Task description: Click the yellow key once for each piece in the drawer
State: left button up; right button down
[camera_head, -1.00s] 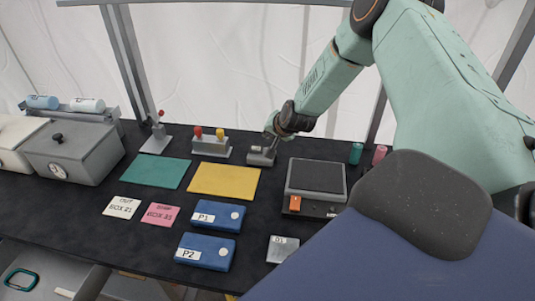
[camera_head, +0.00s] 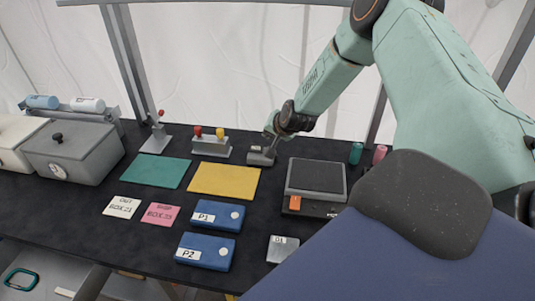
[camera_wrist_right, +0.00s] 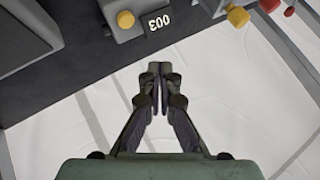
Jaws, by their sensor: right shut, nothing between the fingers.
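A small grey counter box (camera_head: 261,158) stands near the table's back edge in the head view. My right gripper (camera_head: 270,128) is over the box in the head view, hiding the key there. In the right wrist view the gripper (camera_wrist_right: 159,70) is shut and empty, its fingertips apart from the key in the picture. I cannot make out a drawer with pieces for certain. My left gripper is not in view.
A block with red and yellow knobs (camera_head: 211,147) stands left of the counter box. A scale (camera_head: 316,178) is to its right. Green (camera_head: 155,171) and yellow mats (camera_head: 224,181), cards and blue cases (camera_head: 206,251) lie in front. Grey lidded boxes (camera_head: 75,150) stand left.

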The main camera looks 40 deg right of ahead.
dwell(0.3)
notch_tip(320, 180, up, 4)
jog(key=shift+s+p, duration=0.1)
jog(key=shift+p, duration=1)
jog(key=shift+f, duration=0.15)
notch_tip(320, 180, down, 9)
jog(key=b, duration=0.8)
jog(key=shift+b, duration=0.3)
dwell(0.3)
